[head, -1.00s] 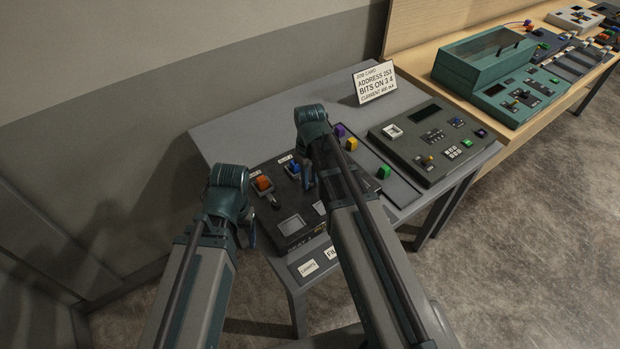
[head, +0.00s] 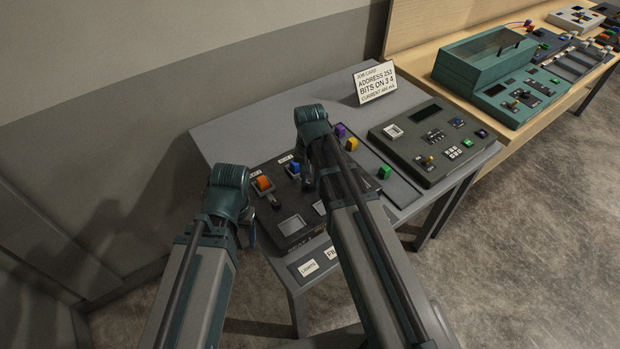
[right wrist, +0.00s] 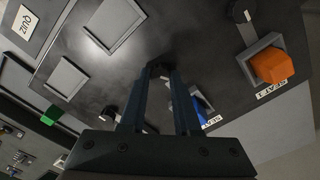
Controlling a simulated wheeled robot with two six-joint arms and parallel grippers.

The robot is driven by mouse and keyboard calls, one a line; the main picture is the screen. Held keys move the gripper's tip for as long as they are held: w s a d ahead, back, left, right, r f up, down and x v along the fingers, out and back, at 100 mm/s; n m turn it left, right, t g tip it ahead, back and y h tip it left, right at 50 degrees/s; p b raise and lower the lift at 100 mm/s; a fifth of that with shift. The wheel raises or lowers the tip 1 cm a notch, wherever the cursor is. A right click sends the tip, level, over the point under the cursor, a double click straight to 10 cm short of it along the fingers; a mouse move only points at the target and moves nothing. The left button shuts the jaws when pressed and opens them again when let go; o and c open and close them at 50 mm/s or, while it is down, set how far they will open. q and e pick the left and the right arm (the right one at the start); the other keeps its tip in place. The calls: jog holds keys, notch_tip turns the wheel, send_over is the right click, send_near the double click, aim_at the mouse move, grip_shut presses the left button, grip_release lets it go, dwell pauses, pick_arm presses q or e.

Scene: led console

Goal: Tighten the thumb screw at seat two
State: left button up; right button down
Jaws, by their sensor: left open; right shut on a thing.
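The seat two thumb screw (right wrist: 159,68) is a small dark knob on the dark console (head: 289,250). My right gripper (right wrist: 161,78) is shut on this knob in the right wrist view, and its fingers partly cover it. A blue block (right wrist: 201,108) sits at seat two just right of the fingers; the blue block also shows in the head view (head: 293,169). In the head view my right gripper (head: 308,182) points down at the console, its tips mostly hidden by my arm. My left gripper (head: 250,237) is open and empty, off the console's left front side.
An orange block (head: 263,184) sits at seat one, with another thumb screw (right wrist: 241,13) close to it. Purple (head: 340,131), yellow (head: 351,144) and green (head: 384,172) blocks lie in a tray to the right. A job card (head: 375,83) stands at the back.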

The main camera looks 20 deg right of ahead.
aim_at(310, 183)
jog(key=m, duration=0.5)
jog(key=shift+w+m, duration=0.1)
jog(key=shift+m, duration=0.2)
dwell(0.4)
jog(key=c, duration=0.6)
grip_release()
jog(key=shift+r, duration=0.15)
notch_tip(310, 183, up, 14)
jog(key=p, duration=1.3)
jog(key=shift+f+p, duration=0.2)
jog(key=shift+p, duration=0.15)
